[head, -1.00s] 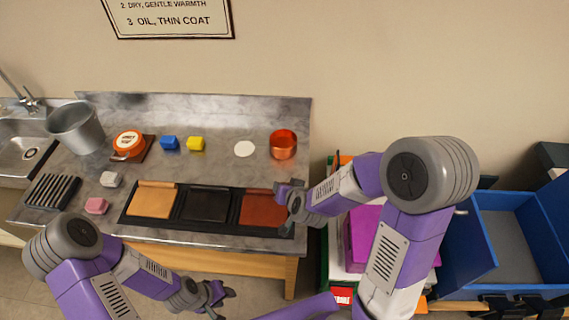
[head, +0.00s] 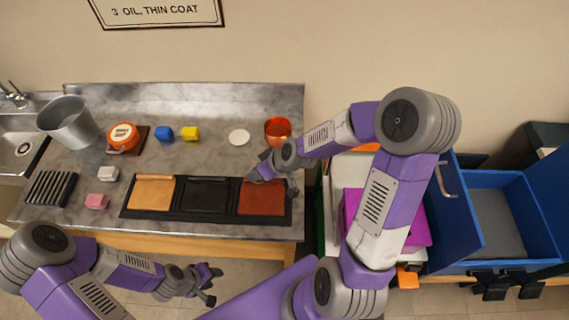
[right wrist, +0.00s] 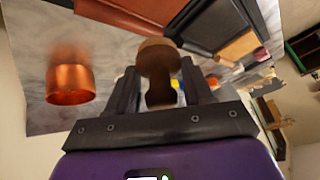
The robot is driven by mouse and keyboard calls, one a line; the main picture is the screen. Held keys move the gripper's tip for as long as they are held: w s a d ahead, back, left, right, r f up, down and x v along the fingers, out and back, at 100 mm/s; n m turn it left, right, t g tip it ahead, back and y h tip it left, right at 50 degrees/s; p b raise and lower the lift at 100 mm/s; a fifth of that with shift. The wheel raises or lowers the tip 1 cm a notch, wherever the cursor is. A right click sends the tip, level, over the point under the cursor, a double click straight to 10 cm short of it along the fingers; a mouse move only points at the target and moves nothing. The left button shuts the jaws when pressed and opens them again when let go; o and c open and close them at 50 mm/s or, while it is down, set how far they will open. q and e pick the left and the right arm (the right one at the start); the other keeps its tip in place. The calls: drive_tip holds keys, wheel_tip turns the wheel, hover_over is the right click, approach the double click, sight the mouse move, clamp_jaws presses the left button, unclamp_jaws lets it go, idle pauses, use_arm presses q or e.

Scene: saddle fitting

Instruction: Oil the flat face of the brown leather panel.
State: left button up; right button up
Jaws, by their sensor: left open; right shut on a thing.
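The brown leather panel (head: 262,200) lies flat at the right end of a black tray (head: 150,214) on the counter; its edge also shows at the top of the right wrist view (right wrist: 125,14). My right gripper (head: 262,175) is over the panel's back edge, shut on a brown, round-ended dauber-like thing (right wrist: 158,62), which shows between its fingers in the right wrist view. Whether it touches the panel I cannot tell. A copper pot (head: 278,131) stands behind the panel. My left gripper (head: 208,286) is open and empty in front of the counter.
Tan (head: 152,194) and black (head: 206,195) panels share the tray. A white disc (head: 239,138), yellow block (head: 190,134), blue block (head: 164,133), orange tin (head: 123,137) and grey bucket (head: 66,124) stand behind. Blue bins (head: 508,205) are at the right.

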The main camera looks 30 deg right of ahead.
drive_tip(key=shift+s+d+r+n+g+p, duration=0.15)
drive_tip(key=shift+d+r+n+g+p, duration=0.2)
drive_tip(key=shift+n, duration=0.35)
drive_tip(key=s+d+r+n+g+p, duration=0.3)
drive_tip(key=s+d+n+p, duration=0.15)
drive_tip(key=n, duration=0.35)
drive_tip(key=shift+n, duration=0.5)
drive_tip(key=f+b, duration=0.4)
drive_tip(key=shift+s+f+b, duration=0.25)
drive_tip(key=shift+f+b, duration=0.05)
drive_tip(key=shift+f, duration=0.05)
